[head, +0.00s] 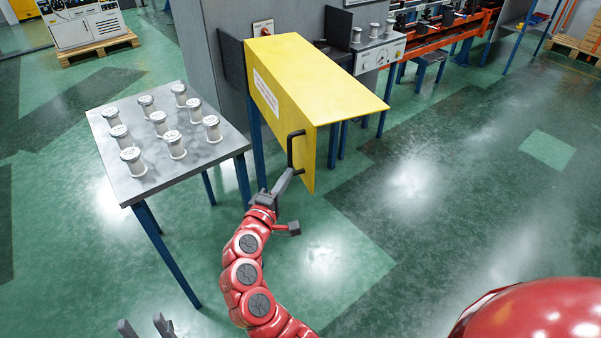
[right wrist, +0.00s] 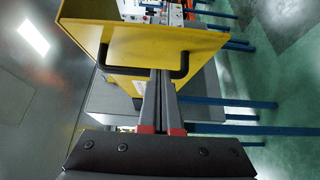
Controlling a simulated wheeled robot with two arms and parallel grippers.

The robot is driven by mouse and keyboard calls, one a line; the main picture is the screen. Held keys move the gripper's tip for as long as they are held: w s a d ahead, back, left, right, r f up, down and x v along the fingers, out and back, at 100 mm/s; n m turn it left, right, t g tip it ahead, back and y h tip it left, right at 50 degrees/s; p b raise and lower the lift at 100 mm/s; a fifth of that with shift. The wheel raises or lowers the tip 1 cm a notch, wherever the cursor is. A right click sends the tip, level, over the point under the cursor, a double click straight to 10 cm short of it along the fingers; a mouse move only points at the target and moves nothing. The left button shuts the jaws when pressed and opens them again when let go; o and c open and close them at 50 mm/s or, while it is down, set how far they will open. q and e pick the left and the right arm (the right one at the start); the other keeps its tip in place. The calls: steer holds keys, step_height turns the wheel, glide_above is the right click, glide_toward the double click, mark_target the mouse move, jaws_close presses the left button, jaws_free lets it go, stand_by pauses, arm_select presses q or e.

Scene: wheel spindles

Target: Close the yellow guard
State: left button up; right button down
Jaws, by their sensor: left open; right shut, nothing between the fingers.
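The yellow guard (head: 312,80) is a box-like cover with a flat top and a side panel carrying a white label. A black handle (head: 290,150) is on its near end, and the handle also shows in the right wrist view (right wrist: 145,72). My right gripper (head: 292,172) is shut and empty, with its fingertips at the handle; I cannot tell whether they touch it. In the right wrist view the fingers (right wrist: 160,74) lie side by side across the bar. My left gripper (head: 144,324) is open at the bottom edge, away from the guard; only its fingertips show.
A grey table (head: 185,165) with several white spindles stands left of the guard. A grey cabinet (head: 222,80) rises behind it. A control box (head: 380,52) with spindles on top is at the back right. The green floor to the right is clear.

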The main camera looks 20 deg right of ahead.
mark_target(307, 164)
steer(key=shift+w+d+p, duration=0.2)
steer(key=shift+d+p, duration=0.1)
steer(key=shift+d, duration=1.7)
